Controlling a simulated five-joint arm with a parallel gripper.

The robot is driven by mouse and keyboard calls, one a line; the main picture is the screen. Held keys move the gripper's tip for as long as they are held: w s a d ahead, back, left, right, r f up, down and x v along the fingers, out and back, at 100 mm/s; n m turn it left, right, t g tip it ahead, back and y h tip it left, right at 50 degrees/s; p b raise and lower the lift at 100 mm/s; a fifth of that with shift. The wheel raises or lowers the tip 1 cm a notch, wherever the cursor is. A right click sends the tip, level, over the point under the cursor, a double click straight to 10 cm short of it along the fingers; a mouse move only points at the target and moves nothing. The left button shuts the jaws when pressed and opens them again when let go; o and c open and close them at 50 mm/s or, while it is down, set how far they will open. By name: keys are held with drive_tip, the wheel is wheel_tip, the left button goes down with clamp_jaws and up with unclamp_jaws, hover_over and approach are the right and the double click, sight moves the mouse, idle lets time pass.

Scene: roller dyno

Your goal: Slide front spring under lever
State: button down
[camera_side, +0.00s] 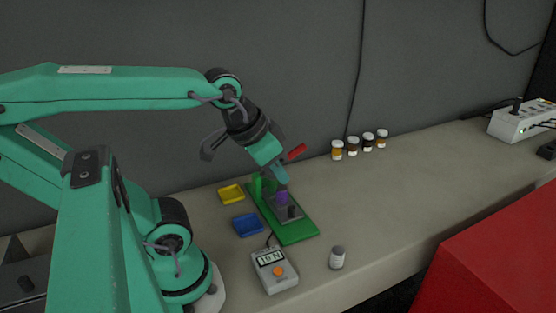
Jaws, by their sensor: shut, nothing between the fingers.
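My gripper (280,175) is shut and points down over the green board (295,231). A small purple part (282,197), perhaps a spring, stands on a grey block (291,211) on the board, just below my fingertips. I cannot tell whether the fingertips touch it. A red bar (296,152), perhaps the lever's handle, sticks up to the right behind my gripper. A green upright part (257,186) stands at the board's back left. A dark knob (292,211) sits nearer the front. My gripper hides the rest of the lever.
A yellow tray (231,194) and a blue tray (248,225) lie left of the board. A force meter (274,270) reading "10 N" and a grey-capped jar (337,258) stand in front. Several small jars (353,146) line the wall.

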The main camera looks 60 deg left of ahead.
drive_tip(key=c, duration=1.3)
unclamp_jaws()
drive_tip(key=shift+w+a, duration=0.1)
drive_tip(key=shift+w, duration=0.05)
drive_tip(key=n+g, duration=0.5)
drive_tip(key=n, duration=1)
hover_over(292, 207)
drive_tip(key=f, duration=1.2)
drive_tip(key=shift+d, duration=0.4)
drive_tip(key=shift+a+f+g, duration=0.3)
drive_tip(key=shift+a+f, duration=0.05)
drive_tip(key=shift+f, duration=0.2)
drive_tip(key=shift+f, duration=0.15)
drive_tip(key=shift+f, duration=3.75)
